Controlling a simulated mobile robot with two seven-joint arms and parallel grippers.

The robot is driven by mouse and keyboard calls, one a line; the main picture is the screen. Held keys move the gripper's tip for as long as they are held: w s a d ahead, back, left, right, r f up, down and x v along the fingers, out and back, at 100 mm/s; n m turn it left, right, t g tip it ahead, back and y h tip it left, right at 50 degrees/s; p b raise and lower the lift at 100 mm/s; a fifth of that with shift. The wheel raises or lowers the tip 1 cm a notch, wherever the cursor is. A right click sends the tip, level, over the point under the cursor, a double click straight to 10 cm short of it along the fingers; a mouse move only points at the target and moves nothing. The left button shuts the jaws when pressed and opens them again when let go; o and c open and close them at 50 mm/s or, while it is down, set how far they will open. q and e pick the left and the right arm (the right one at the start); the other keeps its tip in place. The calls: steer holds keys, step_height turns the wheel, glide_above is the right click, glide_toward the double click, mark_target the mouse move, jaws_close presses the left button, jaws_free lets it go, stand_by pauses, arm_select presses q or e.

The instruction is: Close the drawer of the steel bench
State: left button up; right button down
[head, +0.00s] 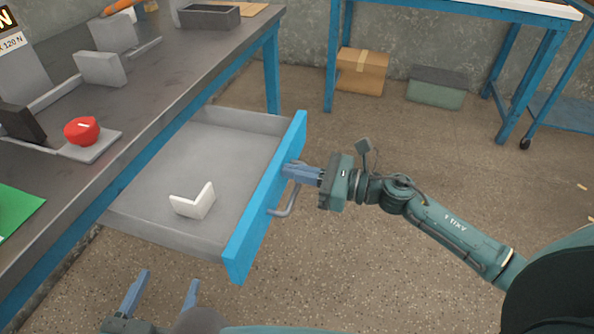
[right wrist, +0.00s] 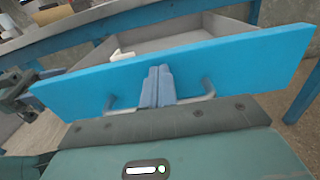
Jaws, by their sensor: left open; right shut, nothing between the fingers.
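The drawer (head: 265,205) of the steel bench (head: 160,85) stands pulled out, with a blue front and a grey tray. A white L-shaped piece (head: 194,201) lies inside it. A grey bar handle (head: 290,200) is on the drawer front. My right gripper (head: 290,169) is shut and empty, its fingertips at the outer face of the drawer front by the handle. In the right wrist view the shut fingers (right wrist: 158,85) are against or very close to the blue front, between the handle's ends. My left gripper (head: 165,288) is open and empty, low in front of the drawer's near side.
On the bench top are a red knob-like part (head: 82,131), a green sheet (head: 16,208) and a dark grey bin (head: 209,16). A cardboard box (head: 362,70) and a green-grey box (head: 437,87) sit on the floor under another blue table.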

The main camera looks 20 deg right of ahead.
stand_by(0.3)
steer(key=b, duration=0.3)
glide_above(195, 169)
steer(key=d, duration=0.1)
steer(key=shift+s, duration=0.35)
steer(key=shift+w+a, duration=0.35)
steer(key=shift+a, duration=0.1)
arm_select(q)
steer(key=shift+w+a+r+m+t+h, duration=0.1)
steer(key=shift+w+m+t+h, duration=0.1)
steer(key=shift+m+t+h, duration=0.35)
steer(key=shift+w+a+r+m+t+h, duration=0.15)
steer(key=shift+m+t+h, duration=0.25)
steer(key=shift+h, duration=0.25)
arm_select(e)
steer(key=shift+a+r, duration=0.1)
steer(key=shift+r, duration=0.1)
arm_select(q)
steer(key=shift+d, duration=0.1)
arm_select(e)
steer(key=shift+r, duration=0.1)
arm_select(q)
steer(key=shift+f+b, duration=0.15)
steer(key=shift+b, duration=0.15)
